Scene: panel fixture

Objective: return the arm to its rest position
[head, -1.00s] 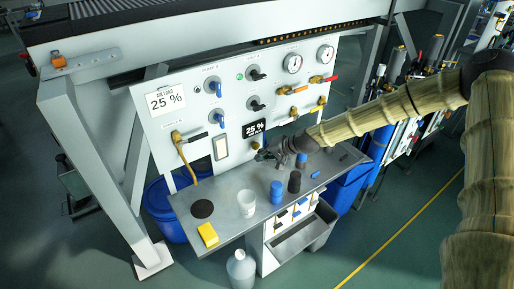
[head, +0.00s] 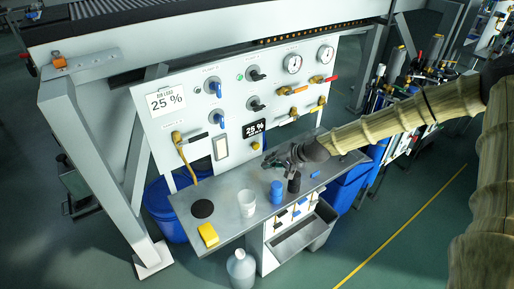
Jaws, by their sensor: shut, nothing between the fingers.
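My arm (head: 390,120) reaches in from the right, clad in a tan segmented sleeve. My gripper (head: 290,160) is at its end, small and dark, over the back right part of the grey shelf (head: 225,225). It is shut with nothing in it. It is in front of the lower edge of the white panel (head: 185,80) and overlaps the top of a black cylinder (head: 294,183) in the picture. Whether it touches the cylinder I cannot tell.
On the shelf are a blue cylinder (head: 277,192), a white cup (head: 246,203), a yellow block (head: 208,235), a black disc (head: 202,208) and a small blue piece (head: 315,174). Knobs, gauges and valves stick out of the panel.

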